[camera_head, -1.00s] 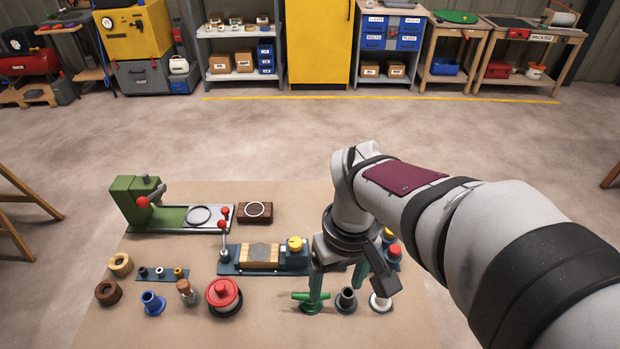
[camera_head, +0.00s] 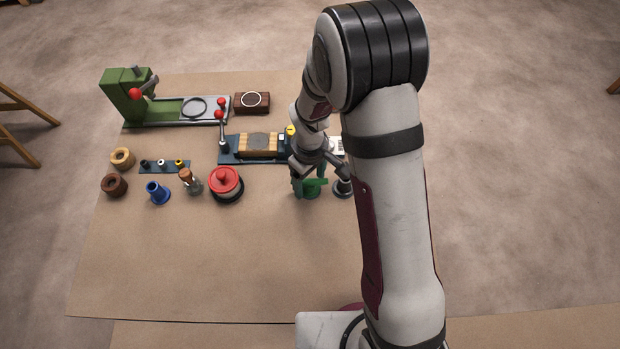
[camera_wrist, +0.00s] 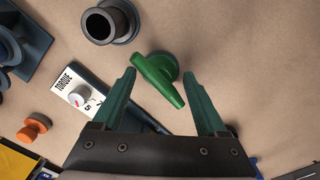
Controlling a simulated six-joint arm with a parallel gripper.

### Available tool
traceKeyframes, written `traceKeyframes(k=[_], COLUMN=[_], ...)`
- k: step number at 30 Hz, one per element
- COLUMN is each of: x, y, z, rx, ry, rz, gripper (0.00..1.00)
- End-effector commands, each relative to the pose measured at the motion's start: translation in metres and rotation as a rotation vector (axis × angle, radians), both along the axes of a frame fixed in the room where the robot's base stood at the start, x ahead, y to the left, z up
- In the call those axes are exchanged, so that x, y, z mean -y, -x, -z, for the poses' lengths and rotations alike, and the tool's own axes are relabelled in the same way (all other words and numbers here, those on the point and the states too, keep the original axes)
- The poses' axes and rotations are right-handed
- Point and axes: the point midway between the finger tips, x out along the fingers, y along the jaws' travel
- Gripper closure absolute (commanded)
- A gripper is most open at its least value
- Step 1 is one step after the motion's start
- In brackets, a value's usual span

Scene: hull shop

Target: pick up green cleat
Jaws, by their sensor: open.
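The green cleat (camera_wrist: 160,76) stands on the brown table top, with a round base and a long crossbar. In the wrist view its crossbar runs slantwise between the two green fingers of my gripper (camera_wrist: 160,73), which are open with space on both sides. I cannot tell from this view how far above it the fingertips are. In the head view the cleat (camera_head: 315,187) is partly hidden behind my gripper (camera_head: 309,182), which is right at it.
A dark flanged tube (camera_wrist: 104,24) stands close beside the cleat. A white torque plate (camera_wrist: 84,93) with a knob and an orange knob (camera_wrist: 31,130) lie nearby. A red-lidded pot (camera_head: 226,182) stands left of my gripper. The table's front (camera_head: 200,265) is clear.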

Motion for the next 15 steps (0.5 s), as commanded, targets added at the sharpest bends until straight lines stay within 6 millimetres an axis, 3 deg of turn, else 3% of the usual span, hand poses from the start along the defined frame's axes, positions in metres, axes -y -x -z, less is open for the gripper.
traceKeyframes(k=[6,15], x=[0.0001,0.0001], y=[-0.0002,-0.0001], z=[0.0015,0.0012], rx=[0.001,0.0], ry=[-0.001,0.0], rz=[0.001,0.001], gripper=[0.25,0.79])
